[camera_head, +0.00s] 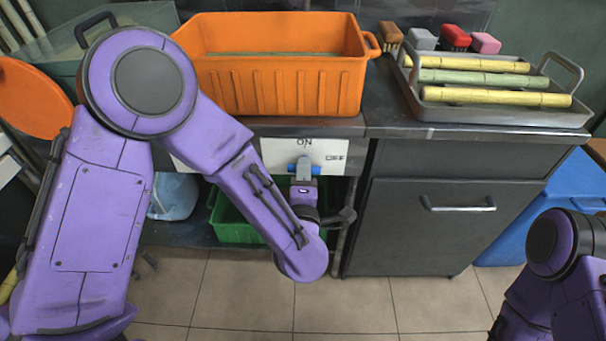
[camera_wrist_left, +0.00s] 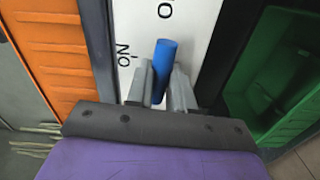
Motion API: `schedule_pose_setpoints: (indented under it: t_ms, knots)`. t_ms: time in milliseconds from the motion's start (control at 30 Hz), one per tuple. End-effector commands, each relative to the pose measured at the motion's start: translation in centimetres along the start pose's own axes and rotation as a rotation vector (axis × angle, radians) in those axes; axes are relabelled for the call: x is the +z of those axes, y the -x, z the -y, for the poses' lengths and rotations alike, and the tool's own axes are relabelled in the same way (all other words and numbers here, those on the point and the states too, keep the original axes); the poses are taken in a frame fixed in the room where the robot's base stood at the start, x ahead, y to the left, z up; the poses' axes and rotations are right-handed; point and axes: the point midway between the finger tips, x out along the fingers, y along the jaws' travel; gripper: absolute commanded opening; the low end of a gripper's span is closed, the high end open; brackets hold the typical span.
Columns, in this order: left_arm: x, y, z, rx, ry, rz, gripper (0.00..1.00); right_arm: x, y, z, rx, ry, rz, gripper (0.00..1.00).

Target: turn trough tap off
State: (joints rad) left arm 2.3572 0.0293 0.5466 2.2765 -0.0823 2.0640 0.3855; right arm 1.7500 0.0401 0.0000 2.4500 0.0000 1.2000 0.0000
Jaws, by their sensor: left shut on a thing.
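The trough tap has a blue handle (camera_head: 291,168) in front of a white plate (camera_head: 329,151) marked ON at the top and OFF at the right. My left gripper (camera_head: 304,170) reaches it from the front and hides part of it. In the left wrist view the blue handle (camera_wrist_left: 166,52) stands between the two grey fingers of my left gripper (camera_wrist_left: 160,78), which are shut on it. The ON label shows left of the handle there, and part of another label above it. My right gripper is out of view.
An orange trough (camera_head: 283,86) stands on the counter above the tap. A green crate (camera_head: 233,222) is below. A grey tray (camera_head: 500,115) with cane pieces sits at the right, above a dark cabinet (camera_head: 455,235). A blue bin (camera_head: 525,235) stands far right.

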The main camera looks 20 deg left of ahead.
Motion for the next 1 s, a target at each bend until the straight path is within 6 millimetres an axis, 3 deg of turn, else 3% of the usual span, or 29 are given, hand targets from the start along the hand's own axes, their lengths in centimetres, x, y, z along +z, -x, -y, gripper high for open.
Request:
schedule_pose_setpoints:
  t_ms: [400, 1000]
  knots:
    - [0.05, 0.04, 0.12, -0.001, 0.236, 0.002, 0.0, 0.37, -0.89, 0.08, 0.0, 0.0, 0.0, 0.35]
    - [0.0, 0.03, 0.07, -0.001, 0.289, 0.0, 0.0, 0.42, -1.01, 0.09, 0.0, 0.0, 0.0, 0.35]
